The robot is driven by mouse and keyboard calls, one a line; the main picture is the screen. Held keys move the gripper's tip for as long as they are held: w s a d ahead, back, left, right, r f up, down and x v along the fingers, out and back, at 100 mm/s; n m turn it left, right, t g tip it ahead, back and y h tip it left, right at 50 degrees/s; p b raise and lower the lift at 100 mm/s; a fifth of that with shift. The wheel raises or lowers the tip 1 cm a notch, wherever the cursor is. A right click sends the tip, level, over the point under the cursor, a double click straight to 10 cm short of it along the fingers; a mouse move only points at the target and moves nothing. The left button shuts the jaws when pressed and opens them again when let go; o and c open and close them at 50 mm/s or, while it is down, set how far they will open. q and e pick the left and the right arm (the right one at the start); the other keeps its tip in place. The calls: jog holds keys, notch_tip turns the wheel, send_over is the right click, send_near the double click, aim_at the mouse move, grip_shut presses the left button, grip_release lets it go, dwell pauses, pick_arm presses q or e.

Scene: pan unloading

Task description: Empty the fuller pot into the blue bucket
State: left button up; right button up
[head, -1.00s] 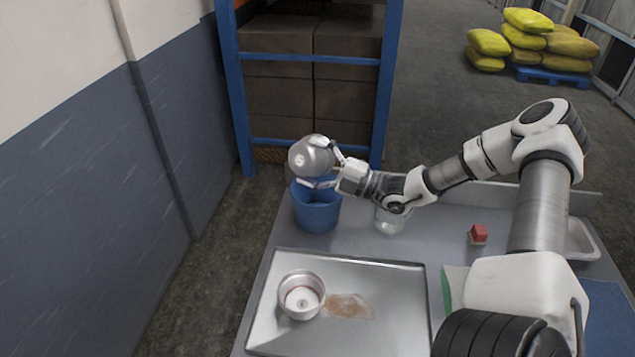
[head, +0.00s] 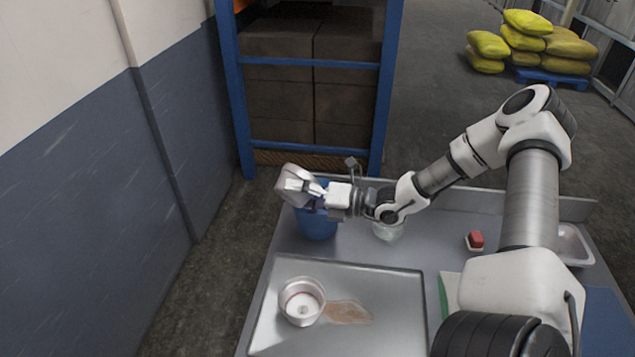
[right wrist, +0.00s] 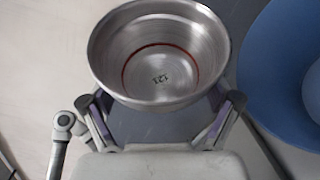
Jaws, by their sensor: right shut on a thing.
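My right gripper (head: 312,189) is shut on a metal pot (head: 288,178), held tilted above the left rim of the blue bucket (head: 318,222). In the right wrist view the pot (right wrist: 160,32) sits between the fingers of my gripper (right wrist: 160,108). Its inside shows bare metal, a red ring and a dark number on the floor, with no contents seen. The bucket (right wrist: 262,75) is beside it at the right; its contents are unclear. A second metal pot (head: 302,318) stands upright on the tray (head: 395,300), with a red ring inside. My left gripper is out of view.
A brownish patch (head: 348,312) lies on the tray beside the second pot. A clear glass container (head: 389,231) stands under my right wrist. A blue rack (head: 310,147) stands behind the table.

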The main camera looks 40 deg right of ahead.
jog(key=shift+s+a+f+n, duration=0.1)
jog(key=shift+a+f+n, duration=0.15)
jog(key=shift+f+n, duration=0.25)
jog(key=shift+r+n+g+h+p, duration=0.3)
jog(key=shift+n+h+p, duration=0.1)
jog(key=shift+n, duration=0.2)
jog(key=shift+r+n+p, duration=0.15)
jog(key=shift+n+p, duration=0.25)
jog(key=shift+p, duration=0.05)
jog(key=shift+a+f+n+h+b, duration=0.1)
jog(key=shift+f+n+h+b, duration=0.35)
jog(key=shift+f, duration=0.2)
jog(key=shift+a+f+n+g, duration=0.15)
jog(key=shift+f+n+g, duration=0.1)
jog(key=shift+g, duration=0.15)
jog(key=shift+s+a+r+n+h+p, duration=0.15)
jog(key=shift+a+r+n+h+p, duration=0.45)
jog(key=shift+a+p, duration=0.15)
jog(key=a+f+n+b, duration=0.1)
jog(key=f+b, duration=0.1)
jog(key=f, duration=0.1)
jog(key=a+f+n+h+b, duration=0.1)
jog(key=f+b, duration=0.1)
jog(key=f, duration=0.1)
jog(key=a+f+n+h+b, duration=0.1)
jog(key=f+n+b, duration=0.1)
jog(key=f, duration=0.1)
jog(key=shift+s+a+f+h, duration=0.1)
jog(key=shift+s+f+h, duration=0.1)
jog(key=shift+s+h, duration=0.1)
